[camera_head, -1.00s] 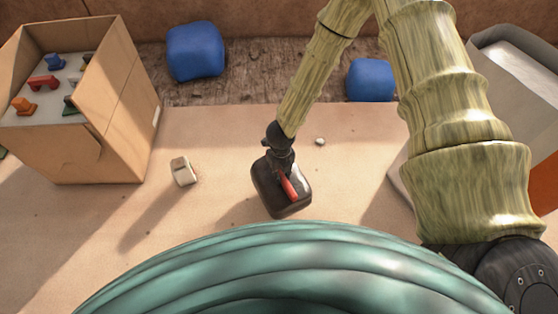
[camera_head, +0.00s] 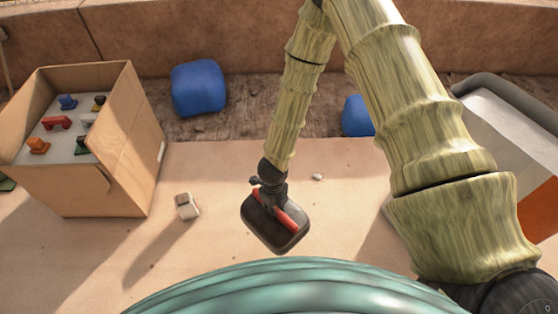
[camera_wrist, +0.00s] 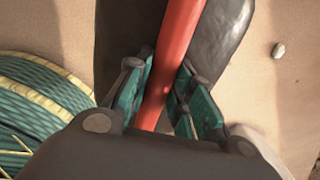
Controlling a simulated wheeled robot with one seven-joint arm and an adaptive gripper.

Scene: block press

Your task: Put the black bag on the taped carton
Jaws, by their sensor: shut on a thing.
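The black bag (camera_head: 272,237) has a rounded dark body and a red handle (camera_head: 287,217). It hangs below my gripper (camera_head: 274,190) near the middle of the head view, seemingly clear of the floor. In the wrist view, my gripper (camera_wrist: 160,98) is shut on the red handle, its green-padded fingers on either side; the bag's dark body (camera_wrist: 228,38) shows behind the handle. An open-topped cardboard carton (camera_head: 125,160) stands at the left, well apart from the bag. I cannot clearly make out tape on it.
Several small coloured objects sit on a grey surface inside the carton. A small pale block (camera_head: 187,206) lies between carton and bag. Two blue lumps (camera_head: 198,88) lie by the back wall. A white and orange box (camera_head: 520,130) stands at the right, partly behind my arm.

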